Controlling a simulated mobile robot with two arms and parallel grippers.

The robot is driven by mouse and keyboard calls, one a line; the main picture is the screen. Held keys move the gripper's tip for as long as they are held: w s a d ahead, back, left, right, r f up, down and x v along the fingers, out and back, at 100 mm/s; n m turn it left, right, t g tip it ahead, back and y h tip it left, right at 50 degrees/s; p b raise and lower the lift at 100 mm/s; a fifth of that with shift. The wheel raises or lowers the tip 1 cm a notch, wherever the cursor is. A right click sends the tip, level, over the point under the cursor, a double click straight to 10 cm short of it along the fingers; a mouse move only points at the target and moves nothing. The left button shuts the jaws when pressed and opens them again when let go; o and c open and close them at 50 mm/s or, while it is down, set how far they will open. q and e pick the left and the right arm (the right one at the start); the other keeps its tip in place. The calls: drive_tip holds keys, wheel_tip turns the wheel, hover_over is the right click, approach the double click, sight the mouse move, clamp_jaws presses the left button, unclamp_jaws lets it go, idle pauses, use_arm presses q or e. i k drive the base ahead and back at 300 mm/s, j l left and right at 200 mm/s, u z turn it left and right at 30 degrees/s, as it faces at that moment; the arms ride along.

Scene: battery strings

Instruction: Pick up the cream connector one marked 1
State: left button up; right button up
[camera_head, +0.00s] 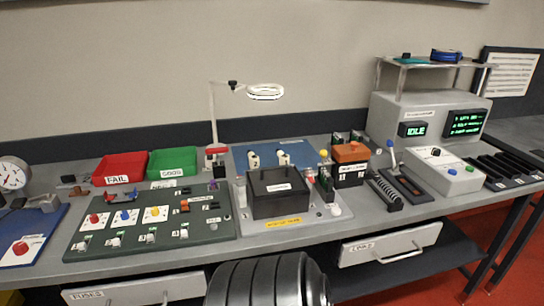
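Two small cream pieces stand on the blue mat (312,151) at the back middle of the bench: a left cream connector (254,160) and a right cream connector (282,158). The left one seems to carry a 2. The mark on the right one is too small to read surely. Both stand behind the black box (278,196) and appear uncovered. Neither of my grippers is in view.
A green board (86,240) with coloured knobs lies front left. Red FAIL bin (120,168) and green bin (173,162) stand behind it. A lamp (264,91) overhangs the blue mat. An orange-topped block (350,155) and grey IDLE machine (390,106) stand right.

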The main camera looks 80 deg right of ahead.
sight(284, 158)
drive_tip(key=z, duration=2.75)
